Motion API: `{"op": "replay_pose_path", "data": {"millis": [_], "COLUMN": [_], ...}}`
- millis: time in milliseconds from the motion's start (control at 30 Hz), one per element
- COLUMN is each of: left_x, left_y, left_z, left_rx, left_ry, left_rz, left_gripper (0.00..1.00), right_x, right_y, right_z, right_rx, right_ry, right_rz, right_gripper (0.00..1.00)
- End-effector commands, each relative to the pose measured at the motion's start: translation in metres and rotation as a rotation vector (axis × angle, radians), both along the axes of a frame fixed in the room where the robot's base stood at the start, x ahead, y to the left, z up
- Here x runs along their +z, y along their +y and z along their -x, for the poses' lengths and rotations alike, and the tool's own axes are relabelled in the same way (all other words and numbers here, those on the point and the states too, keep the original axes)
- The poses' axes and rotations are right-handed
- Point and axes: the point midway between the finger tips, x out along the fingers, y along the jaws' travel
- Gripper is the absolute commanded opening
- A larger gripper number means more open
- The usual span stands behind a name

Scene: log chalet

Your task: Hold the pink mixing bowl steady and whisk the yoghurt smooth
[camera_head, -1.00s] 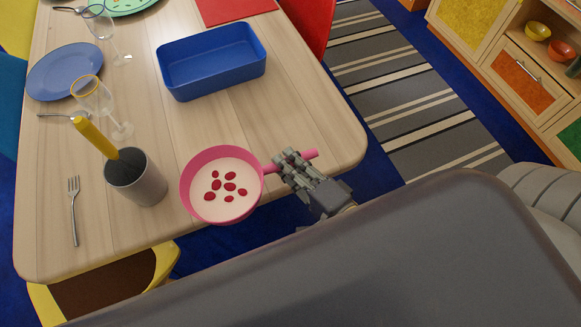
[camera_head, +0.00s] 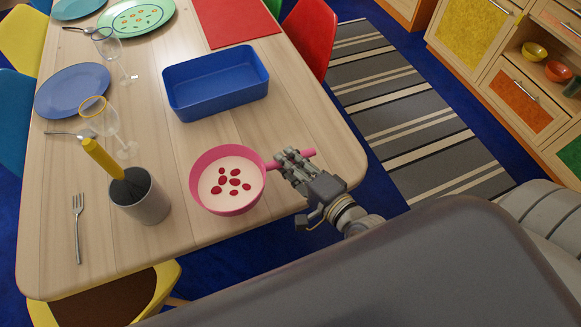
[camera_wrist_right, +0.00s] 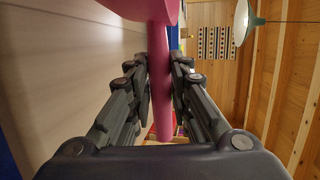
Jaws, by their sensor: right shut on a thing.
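The pink mixing bowl (camera_head: 228,207) stands on the table near its front edge, with white yoghurt (camera_head: 216,184) and several red pieces in it. Its pink handle points right. My right gripper (camera_head: 290,163) is shut on the handle. In the right wrist view the handle (camera_wrist_right: 161,85) runs between the two fingers of the right gripper (camera_wrist_right: 160,75). A whisk with a yellow handle (camera_head: 102,157) stands in a grey cup (camera_head: 149,205) left of the bowl; its wires are mostly hidden inside the cup. My left gripper is not in view.
A blue bin (camera_head: 215,98) stands behind the bowl. A fork (camera_head: 77,225) lies left of the cup. Wine glasses (camera_head: 100,118), a blue plate (camera_head: 72,90), a green patterned plate (camera_head: 160,12) and a red mat (camera_head: 235,20) are farther back. Bare table (camera_head: 310,110) lies right of the bin.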

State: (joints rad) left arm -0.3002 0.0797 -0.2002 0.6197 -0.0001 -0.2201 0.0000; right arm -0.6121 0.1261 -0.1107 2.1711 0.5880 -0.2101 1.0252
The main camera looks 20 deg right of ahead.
Motion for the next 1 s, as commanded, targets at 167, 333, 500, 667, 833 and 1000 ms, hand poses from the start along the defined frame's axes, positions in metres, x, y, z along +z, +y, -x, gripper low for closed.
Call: {"op": "replay_pose_path", "data": {"millis": [167, 333, 500, 667, 833, 1000], "left_x": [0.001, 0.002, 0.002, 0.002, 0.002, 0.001], "left_y": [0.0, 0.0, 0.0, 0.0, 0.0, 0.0], "left_z": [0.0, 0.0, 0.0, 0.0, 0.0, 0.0], "left_rx": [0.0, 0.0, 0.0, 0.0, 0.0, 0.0], "left_ry": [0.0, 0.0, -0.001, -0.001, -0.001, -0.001], "left_rz": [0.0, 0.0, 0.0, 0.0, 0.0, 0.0], "left_gripper": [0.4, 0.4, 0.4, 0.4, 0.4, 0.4], "right_x": [0.0, -0.002, -0.004, -0.006, -0.009, -0.011], "right_y": [-0.004, -0.008, -0.012, -0.016, -0.019, -0.023], "right_z": [-0.012, -0.023, -0.034, -0.044, -0.054, -0.065], "right_rx": [-0.001, -0.002, -0.001, -0.001, -0.001, -0.001], "right_ry": [-0.003, -0.004, -0.004, -0.004, -0.003, -0.003], "right_rz": [-0.003, -0.004, -0.003, -0.003, -0.004, -0.003], "right_gripper": [0.0, 0.0, 0.0, 0.0, 0.0, 0.0]}}
